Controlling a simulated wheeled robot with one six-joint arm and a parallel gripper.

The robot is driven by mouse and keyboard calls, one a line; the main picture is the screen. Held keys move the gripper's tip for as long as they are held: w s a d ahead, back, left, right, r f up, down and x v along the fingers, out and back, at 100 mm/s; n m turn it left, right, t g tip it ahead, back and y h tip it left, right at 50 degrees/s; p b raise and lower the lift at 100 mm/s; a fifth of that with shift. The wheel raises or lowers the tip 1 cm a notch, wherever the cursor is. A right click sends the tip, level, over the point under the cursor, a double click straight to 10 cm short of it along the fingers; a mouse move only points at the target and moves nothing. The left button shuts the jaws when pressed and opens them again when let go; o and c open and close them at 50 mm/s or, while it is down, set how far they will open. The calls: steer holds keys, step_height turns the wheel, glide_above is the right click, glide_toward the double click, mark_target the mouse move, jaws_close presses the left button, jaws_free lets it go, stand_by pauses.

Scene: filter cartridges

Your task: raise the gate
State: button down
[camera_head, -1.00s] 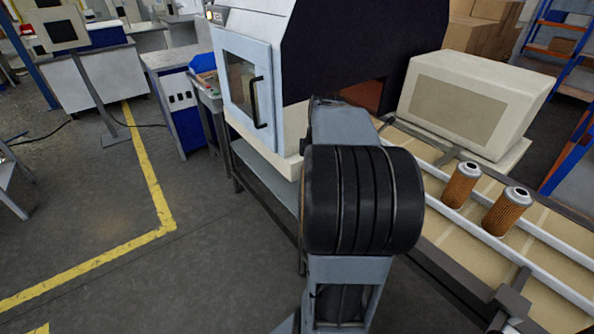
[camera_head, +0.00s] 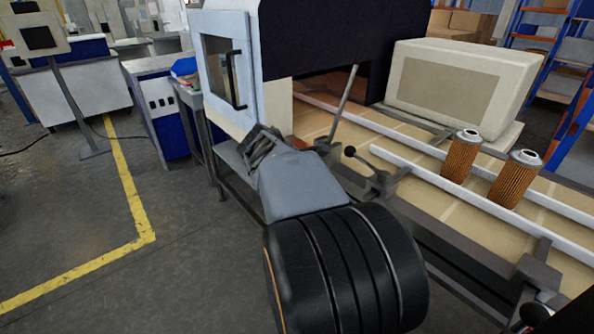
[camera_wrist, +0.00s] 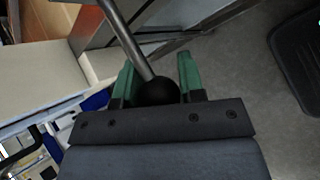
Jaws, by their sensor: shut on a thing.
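In the wrist view, my gripper (camera_wrist: 157,82) has its green fingers on either side of a black ball knob (camera_wrist: 160,92). The knob sits on the end of a grey metal lever rod (camera_wrist: 127,38), which runs to the upper left. In the camera_head view, my gripper (camera_head: 258,142) is by the machine's front corner, and its fingers and the held knob are largely hidden by my wrist. A slanted grey rod (camera_head: 343,105) stands before the machine's dark opening. I cannot clearly tell the gate from the opening.
Two orange filter cartridges (camera_head: 461,157) (camera_head: 515,180) stand on the conveyor between white rails (camera_head: 455,191). A second black knob (camera_head: 350,151) is on the near rail side. A cream box (camera_head: 455,88) stands behind.

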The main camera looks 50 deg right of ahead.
steer(key=shift+d+f, duration=0.15)
steer(key=shift+f, duration=0.5)
steer(key=c, duration=1)
jaws_free()
steer(key=shift+s+d, duration=0.1)
steer(key=shift+d, duration=0.1)
steer(key=shift+o, duration=1.3)
steer(key=shift+a, duration=0.1)
steer(key=p+v, duration=0.2)
steer(key=v, duration=1.2)
steer(key=shift+p, duration=0.4)
